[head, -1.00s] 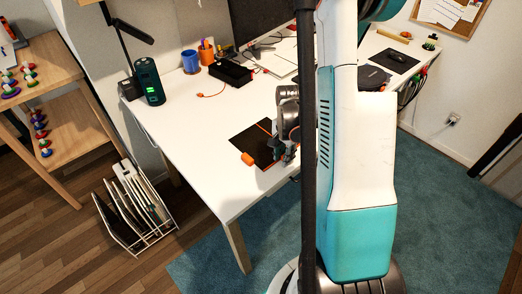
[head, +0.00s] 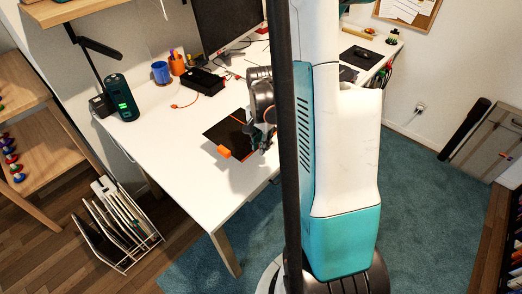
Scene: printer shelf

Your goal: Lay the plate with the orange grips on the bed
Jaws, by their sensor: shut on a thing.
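The dark plate (head: 224,136) with orange grips is in the head view, over the white desk near its front edge. One orange grip (head: 224,152) sticks out at its front left corner. My gripper (head: 262,141) is shut on the plate at its right side. A shadow on the desk shows below the plate; I cannot tell how high it is held. My arm and column hide part of the gripper and the desk to the right. No printer or bed can be made out in this view.
The white desk (head: 165,150) is bare left of the plate. A dark green cylinder (head: 121,98), a blue cup (head: 161,72), an orange cup (head: 178,64), a black box (head: 203,82) and a monitor (head: 228,25) stand farther back. A wire rack (head: 125,262) stands on the floor at left.

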